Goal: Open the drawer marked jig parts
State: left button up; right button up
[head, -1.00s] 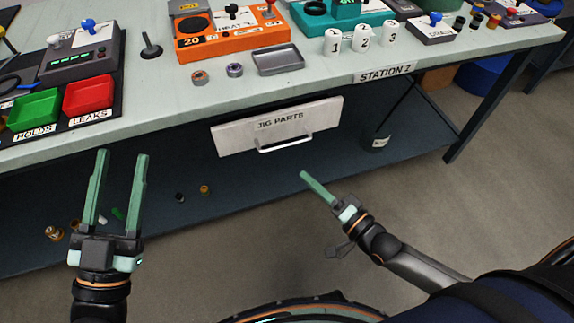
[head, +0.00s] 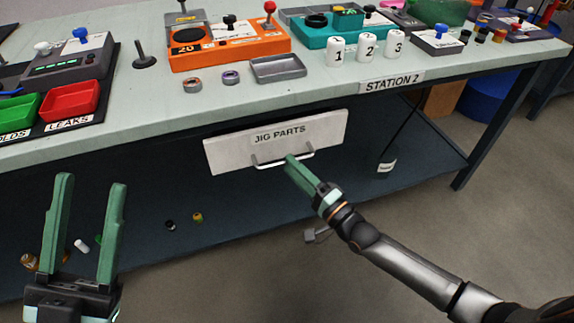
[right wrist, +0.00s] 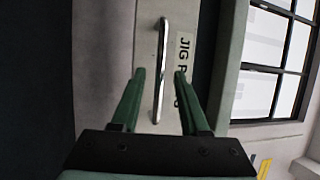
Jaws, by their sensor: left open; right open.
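The drawer front (head: 228,153), pale and labelled JIG PARTS, sits under the bench edge in the head view. Its metal bar handle (head: 266,164) is on the lower part of the front. My right gripper (head: 290,159) has its fingertips at the handle in the head view. In the right wrist view the handle (right wrist: 161,65) appears between the two open fingers (right wrist: 160,85), with a gap on both sides. The label (right wrist: 184,60) is partly hidden by a finger. My left gripper (head: 91,182) is open and empty at the lower left, away from the drawer.
The bench top (head: 160,105) overhangs the drawer and carries an orange heater unit (head: 235,50), a grey tray (head: 278,68) and white numbered cylinders (head: 366,46). A dark lower shelf (head: 240,205) holds small loose parts. Open floor lies in front.

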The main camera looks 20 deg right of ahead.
jog(key=shift+x, duration=1.4)
jog(key=shift+c, duration=0.3)
grip_shut()
